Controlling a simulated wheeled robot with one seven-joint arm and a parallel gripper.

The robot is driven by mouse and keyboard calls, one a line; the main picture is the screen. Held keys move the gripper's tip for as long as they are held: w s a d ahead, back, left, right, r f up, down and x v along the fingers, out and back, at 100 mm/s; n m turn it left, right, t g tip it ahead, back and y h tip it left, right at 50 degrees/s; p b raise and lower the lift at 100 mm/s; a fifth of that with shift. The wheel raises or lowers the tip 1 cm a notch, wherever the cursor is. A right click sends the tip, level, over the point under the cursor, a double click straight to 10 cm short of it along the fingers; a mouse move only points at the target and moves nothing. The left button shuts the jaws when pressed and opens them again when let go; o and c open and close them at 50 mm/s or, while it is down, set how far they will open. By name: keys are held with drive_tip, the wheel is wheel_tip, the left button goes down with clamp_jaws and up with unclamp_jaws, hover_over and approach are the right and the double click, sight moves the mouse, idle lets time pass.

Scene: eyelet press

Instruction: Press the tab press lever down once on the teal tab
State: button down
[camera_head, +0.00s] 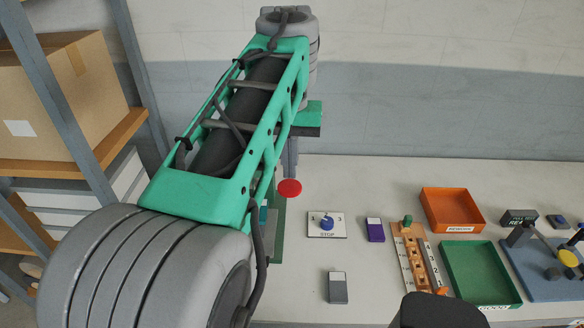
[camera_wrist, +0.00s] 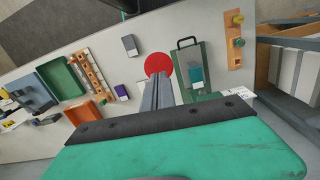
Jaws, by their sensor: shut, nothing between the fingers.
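My gripper (camera_wrist: 160,84) is shut and empty, its two grey fingers side by side. In the head view my gripper (camera_head: 290,174) points down, just behind the round red disc (camera_head: 289,188). The red disc (camera_wrist: 158,65) shows past the fingertips in the wrist view; whether they touch cannot be told. The green press base (camera_wrist: 189,88) stands beside it, with a dark U-shaped bar at one end. The teal tab (camera_wrist: 196,72) sits on this base. In the head view my arm hides most of the press base (camera_head: 278,240); a sliver of teal (camera_head: 263,215) shows.
A shelf with a cardboard box (camera_head: 65,95) stands left.

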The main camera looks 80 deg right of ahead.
sight(290, 188)
drive_tip(key=shift+f, duration=0.1)
drive_tip(key=shift+s+a+f+b, duration=0.1)
drive_tip(key=shift+a+f+b, duration=0.15)
drive_tip(key=shift+f+b, duration=0.7)
drive_tip(key=shift+s+a+f+b, duration=0.1)
drive_tip(key=shift+a+f+b, duration=0.2)
drive_tip(key=shift+f+b, duration=0.65)
drive_tip(key=shift+a+f+b, duration=0.25)
drive_tip(key=shift+f+b, duration=0.55)
drive_tip(key=shift+b, duration=0.2)
drive_tip(key=shift+a+f+b, duration=0.15)
drive_tip(key=shift+f+b, duration=0.6)
drive_tip(key=shift+a+f+b, duration=0.15)
drive_tip(key=shift+f+b, duration=0.55)
drive_tip(key=shift+f, duration=0.1)
wheel_tip(290, 188, down, 2)
drive_tip(key=shift+a+f+b, duration=0.1)
drive_tip(key=shift+f+b, duration=0.05)
drive_tip(key=shift+b, duration=1.1)
